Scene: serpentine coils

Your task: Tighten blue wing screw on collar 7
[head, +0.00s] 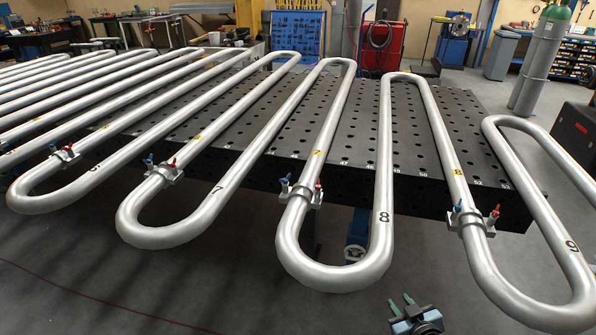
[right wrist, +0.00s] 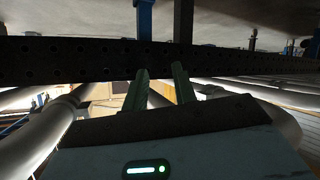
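Several silver pipe loops carry collars with one blue and one red wing screw each. A collar (head: 299,193) on the middle loop sits below a small yellow tag that looks like 7; its blue wing screw (head: 285,182) is on the left, its red one (head: 318,186) on the right. A black 7 (head: 217,189) marks the pipe to its left, near another collar (head: 166,173), so the numbering is hard to tell. My right gripper (head: 401,302) is open and empty, low in front, right of the middle loop's bend; its fingers also show apart in the right wrist view (right wrist: 160,88). My left gripper is out of view.
A dark perforated table (head: 345,120) lies beneath the pipes. A collar on the right (head: 472,218) and the pipe marked 9 (head: 548,215) stand near my right gripper. Floor is open in front of the left loops. The table's dark edge (right wrist: 90,60) crosses the right wrist view.

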